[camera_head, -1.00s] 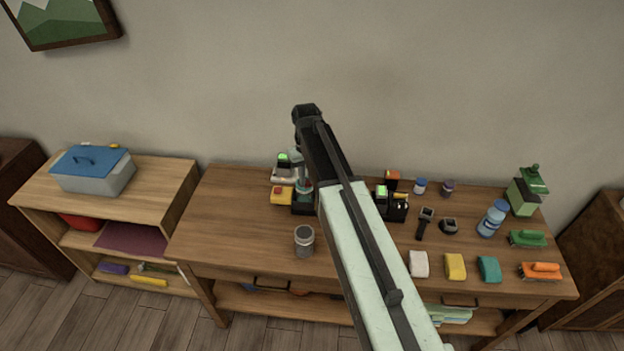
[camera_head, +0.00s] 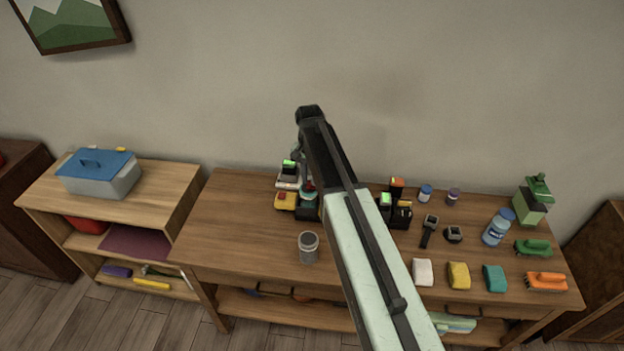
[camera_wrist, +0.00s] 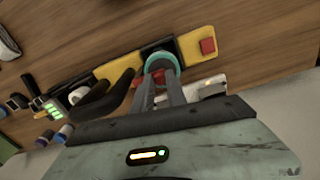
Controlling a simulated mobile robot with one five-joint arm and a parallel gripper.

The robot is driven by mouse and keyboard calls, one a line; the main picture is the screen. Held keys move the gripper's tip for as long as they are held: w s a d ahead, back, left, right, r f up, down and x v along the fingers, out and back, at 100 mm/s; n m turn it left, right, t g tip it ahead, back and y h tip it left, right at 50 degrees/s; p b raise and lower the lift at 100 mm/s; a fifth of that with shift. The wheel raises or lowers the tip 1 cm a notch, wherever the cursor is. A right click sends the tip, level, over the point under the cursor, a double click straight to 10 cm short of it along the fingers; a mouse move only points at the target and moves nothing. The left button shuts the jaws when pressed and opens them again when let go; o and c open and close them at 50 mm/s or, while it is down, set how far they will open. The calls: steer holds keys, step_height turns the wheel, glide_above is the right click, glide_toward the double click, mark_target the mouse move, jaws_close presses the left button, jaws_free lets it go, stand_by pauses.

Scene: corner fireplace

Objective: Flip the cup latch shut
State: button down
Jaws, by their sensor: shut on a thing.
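In the wrist view, a round teal cup piece (camera_wrist: 163,60) with red beside it sits on a dark base between yellow parts; I take it for the cup latch. My gripper (camera_wrist: 160,84) reaches it with two grey fingers close together, shut on a part at the teal piece. The fingers hide much of that part, and I cannot tell how far the latch is turned. In the head view, the teal piece (camera_head: 308,188) shows small at the back of the table, left of my arm, which hides part of the area.
A black device (camera_head: 386,205) stands right of my arm. A grey jar (camera_head: 308,248) stands in front. The table's left part is clear; the wall is behind.

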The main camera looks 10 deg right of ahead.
steer(key=shift+w, duration=0.1)
stand_by(0.4)
steer(key=c, duration=1.3)
jaws_free()
steer(key=shift+d, duration=0.1)
steer(key=shift+c, duration=0.2)
step_height(320, 180, up, 8)
steer(key=p, duration=0.7)
steer(key=shift+f+p, duration=0.1)
steer(key=shift+p, duration=0.3)
